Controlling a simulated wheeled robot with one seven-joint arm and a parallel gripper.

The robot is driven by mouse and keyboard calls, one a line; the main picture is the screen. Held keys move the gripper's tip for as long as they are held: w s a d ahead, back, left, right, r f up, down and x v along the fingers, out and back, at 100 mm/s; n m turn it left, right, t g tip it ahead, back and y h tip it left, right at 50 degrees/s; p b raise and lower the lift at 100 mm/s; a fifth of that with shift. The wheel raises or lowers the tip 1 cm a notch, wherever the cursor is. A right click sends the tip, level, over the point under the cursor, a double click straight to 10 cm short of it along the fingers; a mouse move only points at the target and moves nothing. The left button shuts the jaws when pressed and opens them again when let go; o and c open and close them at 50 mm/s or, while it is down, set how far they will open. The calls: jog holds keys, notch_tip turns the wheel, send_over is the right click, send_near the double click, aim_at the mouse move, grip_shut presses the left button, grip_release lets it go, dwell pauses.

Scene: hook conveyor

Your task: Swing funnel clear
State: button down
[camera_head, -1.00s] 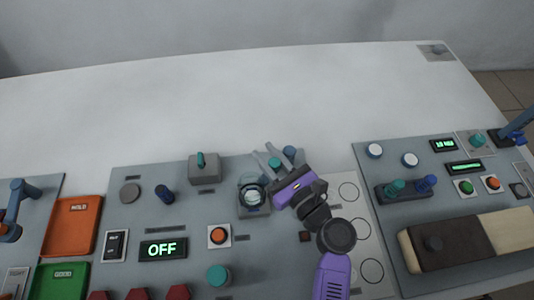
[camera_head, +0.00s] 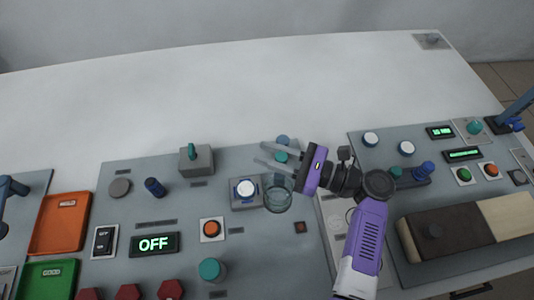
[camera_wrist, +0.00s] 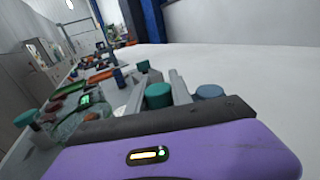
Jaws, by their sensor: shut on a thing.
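The clear funnel (camera_head: 278,196) is a glass-like round cup on the grey panel. It sits just right of a white round button (camera_head: 245,188) on a grey block, clear of it. My gripper (camera_head: 264,154) reaches in from the right, with its fingers pointing left. It is shut on a teal knob (camera_head: 281,157) just above the funnel; in the wrist view the teal knob (camera_wrist: 158,96) stands between the two fingers. How the knob joins the funnel is hidden. A blue post (camera_head: 283,140) stands just beyond the far finger, and shows in the wrist view (camera_wrist: 209,91).
A grey box with a teal lever (camera_head: 196,160), an orange button (camera_head: 211,229) and an OFF display (camera_head: 154,244) lie to the left. Teal and blue knobs (camera_head: 424,170) stand at the right. The white table (camera_head: 200,100) behind is clear.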

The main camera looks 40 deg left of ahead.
jog(key=shift+d+n+g+h+b, duration=0.4)
jog(key=shift+n+g, duration=0.2)
jog(key=shift+g, duration=0.2)
jog(key=c, duration=1.1)
grip_release()
jog(key=shift+c, duration=0.2)
jog(key=shift+r, duration=0.1)
notch_tip(320, 180, up, 20)
jog(key=p, duration=0.1)
jog(key=shift+p, duration=0.35)
